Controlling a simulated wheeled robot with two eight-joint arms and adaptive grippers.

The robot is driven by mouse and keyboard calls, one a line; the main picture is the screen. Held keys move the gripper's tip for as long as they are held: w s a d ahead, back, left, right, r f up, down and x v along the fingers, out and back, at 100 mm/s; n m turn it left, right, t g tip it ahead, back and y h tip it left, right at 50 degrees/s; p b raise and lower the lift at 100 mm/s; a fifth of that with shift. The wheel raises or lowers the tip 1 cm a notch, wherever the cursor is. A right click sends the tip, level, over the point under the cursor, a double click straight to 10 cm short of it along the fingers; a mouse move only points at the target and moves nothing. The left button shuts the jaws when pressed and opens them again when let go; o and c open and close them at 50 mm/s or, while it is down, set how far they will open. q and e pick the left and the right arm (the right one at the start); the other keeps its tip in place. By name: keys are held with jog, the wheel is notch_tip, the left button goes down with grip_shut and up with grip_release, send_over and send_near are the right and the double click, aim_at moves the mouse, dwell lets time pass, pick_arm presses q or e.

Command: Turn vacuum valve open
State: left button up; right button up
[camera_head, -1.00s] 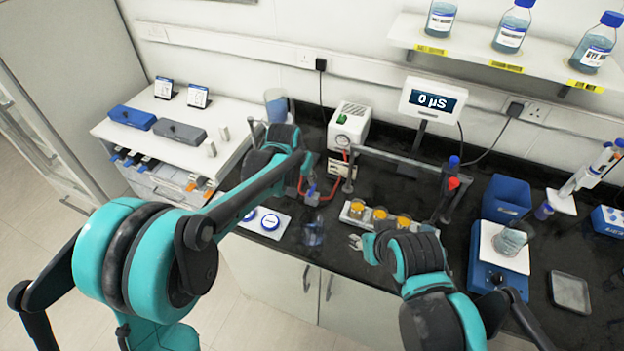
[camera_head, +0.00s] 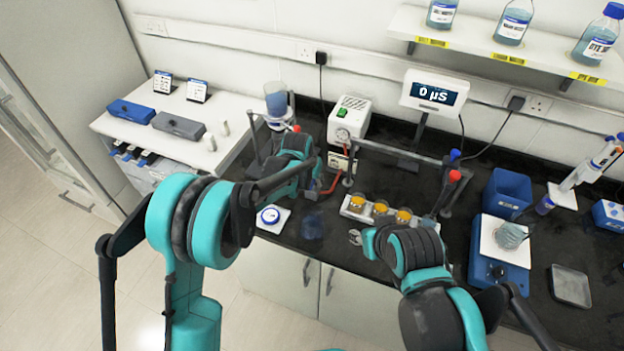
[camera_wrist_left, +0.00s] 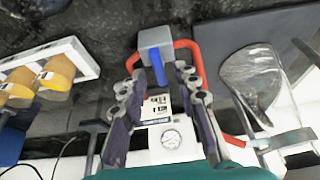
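The vacuum valve is a grey block (camera_wrist_left: 155,38) with a blue lever (camera_wrist_left: 158,68) in the left wrist view, with a red hose (camera_wrist_left: 193,60) running to it. My left gripper (camera_wrist_left: 158,73) is open, one finger on each side of the lever, with gaps visible. In the head view my left arm mostly hides the valve and the gripper. The white vacuum pump (camera_head: 350,118) with a green switch stands behind; its gauge (camera_wrist_left: 171,139) shows in the left wrist view. My right gripper (camera_head: 355,237) is small near the counter's front edge; its opening is unclear.
A rack of orange-filled beakers (camera_head: 354,214) stands right of the valve area. A clear flask (camera_head: 313,226) stands near the front edge. A metal frame (camera_head: 400,160), a conductivity display (camera_head: 434,92) and a blue balance (camera_head: 500,268) lie further right.

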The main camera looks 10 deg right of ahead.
pick_arm(q)
grip_shut()
jog(key=shift+n, duration=0.3)
jog(key=n+y+b, duration=0.1)
jog(key=n, duration=0.2)
jog(key=shift+d+t, duration=0.1)
jog(key=shift+t, duration=0.2)
jog(key=n+y+b, duration=0.1)
jog(key=n, duration=0.2)
jog(key=shift+n+y, duration=0.3)
jog(key=n+y, duration=0.2)
jog(key=n, duration=0.3)
jog(key=shift+d+b, duration=0.1)
jog(key=shift+b, duration=0.2)
jog(key=n+g, duration=0.1)
jog(key=n, duration=0.1)
jog(key=n+g+y, duration=0.1)
jog(key=n, duration=0.2)
jog(key=shift+n, duration=0.3)
